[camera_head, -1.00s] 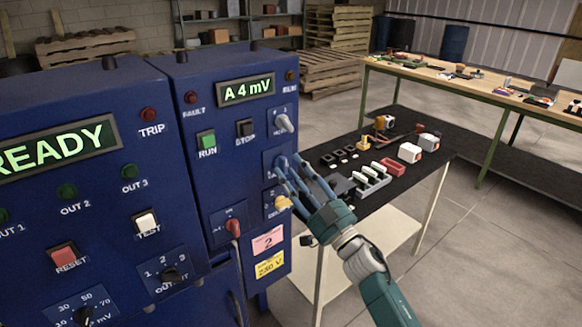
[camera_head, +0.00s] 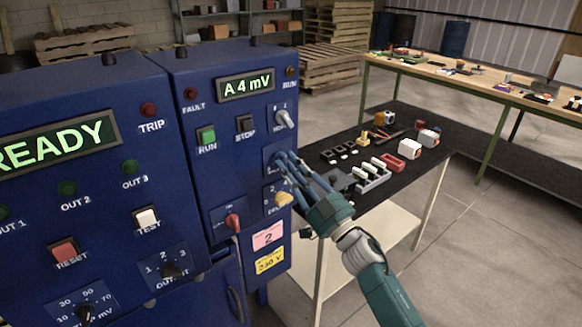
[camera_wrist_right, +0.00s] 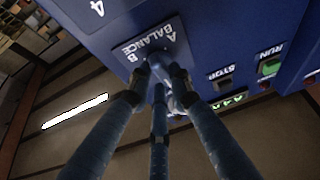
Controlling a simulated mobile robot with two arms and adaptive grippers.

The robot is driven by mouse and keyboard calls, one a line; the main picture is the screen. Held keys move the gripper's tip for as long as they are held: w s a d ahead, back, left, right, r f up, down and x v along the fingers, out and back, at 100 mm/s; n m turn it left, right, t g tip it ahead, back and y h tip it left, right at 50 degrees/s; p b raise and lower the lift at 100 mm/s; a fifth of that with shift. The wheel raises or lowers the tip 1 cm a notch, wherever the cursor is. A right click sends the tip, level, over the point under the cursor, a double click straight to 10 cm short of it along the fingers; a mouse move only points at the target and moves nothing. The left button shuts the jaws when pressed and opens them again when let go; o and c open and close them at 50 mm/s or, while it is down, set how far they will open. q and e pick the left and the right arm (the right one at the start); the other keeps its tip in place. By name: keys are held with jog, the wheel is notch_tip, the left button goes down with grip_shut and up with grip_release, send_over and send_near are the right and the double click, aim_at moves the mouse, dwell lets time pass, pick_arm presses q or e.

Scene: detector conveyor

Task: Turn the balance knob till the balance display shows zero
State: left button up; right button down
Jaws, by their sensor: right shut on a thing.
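The balance display (camera_head: 246,86) on the right blue cabinet reads "A 4 mV" in green. The balance knob sits on the BALANCE plate (camera_wrist_right: 150,40), marked A and B, on that cabinet's front; my fingers mostly cover it. My right gripper (camera_head: 280,163) is shut on the knob, its fingers reaching in from the lower right. In the right wrist view the blue fingers (camera_wrist_right: 156,78) close around the knob in front of the plate. My left gripper is not in view.
Above the balance plate is a grey knob (camera_head: 284,119); below it is a yellow knob (camera_head: 283,199). The green RUN button (camera_head: 206,136), black STOP button (camera_head: 245,124) and a red switch (camera_head: 233,222) are nearby. A black-topped table (camera_head: 411,181) with small parts stands right.

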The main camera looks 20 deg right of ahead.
jog(key=n+g+y, duration=0.1)
jog(key=n, duration=0.3)
jog(key=n+g+y, duration=0.1)
jog(key=n+y, duration=0.1)
jog(key=n, duration=0.1)
jog(key=n+g+y, duration=0.1)
jog(key=n, duration=0.3)
jog(key=shift+d+r+n+g, duration=0.1)
jog(key=shift+r+n+g, duration=0.2)
jog(key=shift+r+g, duration=0.1)
jog(key=n+g+p, duration=0.1)
jog(key=n, duration=0.2)
jog(key=shift+r+y, duration=0.15)
jog(key=shift+y, duration=0.25)
jog(key=n+g+p, duration=0.2)
jog(key=n, duration=0.3)
jog(key=shift+r, duration=0.2)
jog(key=n+g+h+p, duration=0.1)
jog(key=n+p, duration=0.1)
jog(key=n, duration=0.1)
jog(key=shift+p, duration=0.3)
jog(key=shift+a+f+n, duration=0.15)
jog(key=shift+a+n, duration=0.05)
jog(key=shift+n, duration=0.2)
jog(key=shift+f+p, duration=0.1)
jog(key=shift+p, duration=0.2)
